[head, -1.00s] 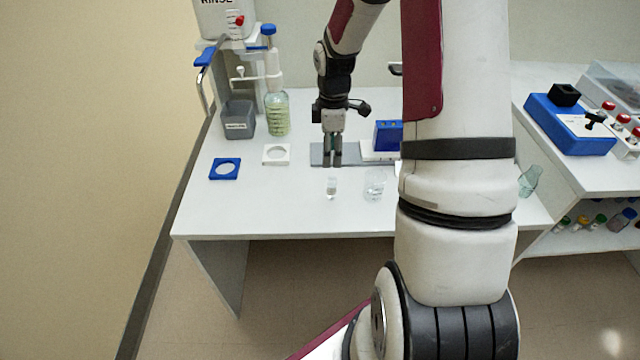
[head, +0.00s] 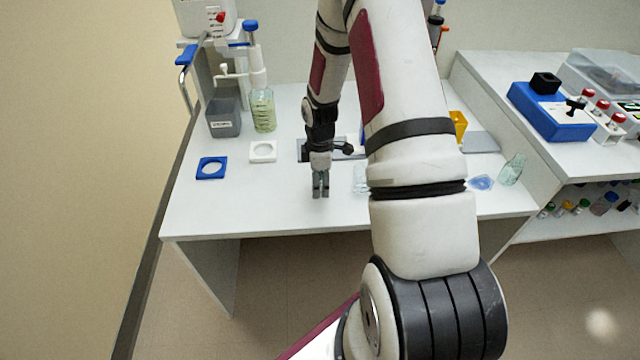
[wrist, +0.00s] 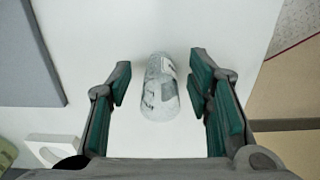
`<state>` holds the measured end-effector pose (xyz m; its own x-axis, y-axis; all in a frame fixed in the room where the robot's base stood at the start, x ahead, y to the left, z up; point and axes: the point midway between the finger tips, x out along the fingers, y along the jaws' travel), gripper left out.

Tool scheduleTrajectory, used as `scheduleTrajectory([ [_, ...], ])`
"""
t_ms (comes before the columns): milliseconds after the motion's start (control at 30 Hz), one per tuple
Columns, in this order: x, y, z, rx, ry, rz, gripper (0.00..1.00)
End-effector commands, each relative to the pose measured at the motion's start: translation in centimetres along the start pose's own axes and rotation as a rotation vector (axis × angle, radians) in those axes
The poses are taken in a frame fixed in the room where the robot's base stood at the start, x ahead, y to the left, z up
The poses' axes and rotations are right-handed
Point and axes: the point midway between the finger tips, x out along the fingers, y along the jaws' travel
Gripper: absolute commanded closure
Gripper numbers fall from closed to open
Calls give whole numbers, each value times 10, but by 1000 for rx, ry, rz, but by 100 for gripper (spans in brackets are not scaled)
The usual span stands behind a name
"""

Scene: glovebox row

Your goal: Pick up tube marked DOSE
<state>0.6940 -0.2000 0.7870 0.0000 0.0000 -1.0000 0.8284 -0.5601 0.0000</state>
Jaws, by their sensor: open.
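A small clear tube with a whitish label and dark print (wrist: 160,88) shows in the wrist view between my two open fingers. The print is too blurred to read as DOSE. A gap shows on each side of the tube, and neither finger touches it. My gripper (head: 320,190) is open, pointing down over the front part of the white table (head: 230,210). In the head view the tube is hidden by my gripper.
A clear beaker (head: 360,180) stands just right of my gripper, partly behind my arm. A white holder (head: 263,152) and a blue holder (head: 211,168) lie to the left. A grey bin (head: 223,118) and a green-liquid bottle (head: 262,110) stand behind them.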

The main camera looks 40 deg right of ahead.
Motion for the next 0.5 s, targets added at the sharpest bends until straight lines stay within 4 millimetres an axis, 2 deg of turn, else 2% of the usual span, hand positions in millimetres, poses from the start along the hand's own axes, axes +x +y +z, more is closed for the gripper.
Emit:
scheduleTrajectory([
  [100,7,0,0,-1,0,-1,54],
  [300,7,0,0,0,0,0,54],
  [467,6,0,0,0,0,0,86],
  [500,6,0,0,0,0,0,89],
])
